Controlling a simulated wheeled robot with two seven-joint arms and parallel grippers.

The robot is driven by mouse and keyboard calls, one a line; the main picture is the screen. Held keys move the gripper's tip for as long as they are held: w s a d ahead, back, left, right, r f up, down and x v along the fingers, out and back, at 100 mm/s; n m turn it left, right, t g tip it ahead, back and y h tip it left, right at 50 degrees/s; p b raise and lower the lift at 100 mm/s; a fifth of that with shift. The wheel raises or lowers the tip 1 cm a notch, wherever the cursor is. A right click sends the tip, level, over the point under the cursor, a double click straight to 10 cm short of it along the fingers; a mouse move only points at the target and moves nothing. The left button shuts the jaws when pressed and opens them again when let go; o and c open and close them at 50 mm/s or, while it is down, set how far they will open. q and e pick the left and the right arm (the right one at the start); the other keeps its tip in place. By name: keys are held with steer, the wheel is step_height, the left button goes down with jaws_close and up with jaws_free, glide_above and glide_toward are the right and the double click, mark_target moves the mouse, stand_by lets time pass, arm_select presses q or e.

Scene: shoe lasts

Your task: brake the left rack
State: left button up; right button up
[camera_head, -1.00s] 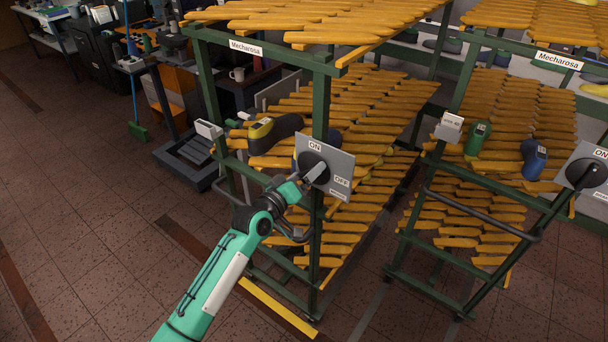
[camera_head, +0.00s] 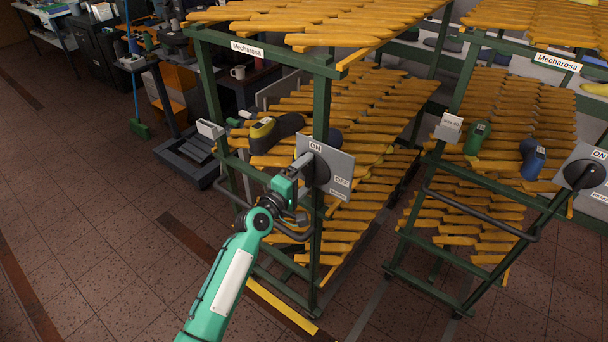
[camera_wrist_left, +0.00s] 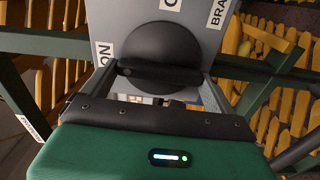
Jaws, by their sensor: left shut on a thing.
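The left rack (camera_head: 323,130) is a green frame with yellow-orange slats. A grey switch plate (camera_head: 340,165) on its front post carries ON, OFF and a third label. A round black knob (camera_head: 320,176) sits on the plate, partly hidden by my gripper. In the left wrist view the knob (camera_wrist_left: 162,48) has a raised bar handle, and the third label begins "BRA". My left gripper (camera_head: 305,166) is at the plate, shut on the knob's handle; its fingers lie along either side in the left wrist view (camera_wrist_left: 160,82). My right gripper is not in view.
A second rack (camera_head: 470,120) stands to the right with its own black knob (camera_head: 582,176). A dark shoe last with a yellow part (camera_head: 275,132) lies on the left rack. A yellow floor strip (camera_head: 282,307) lies below.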

arm_select(q)
steer(key=shift+n, duration=0.3)
steer(key=o, duration=0.7)
steer(key=b+v, duration=0.3)
steer(key=v, duration=1.1)
steer(key=shift+b, duration=0.35)
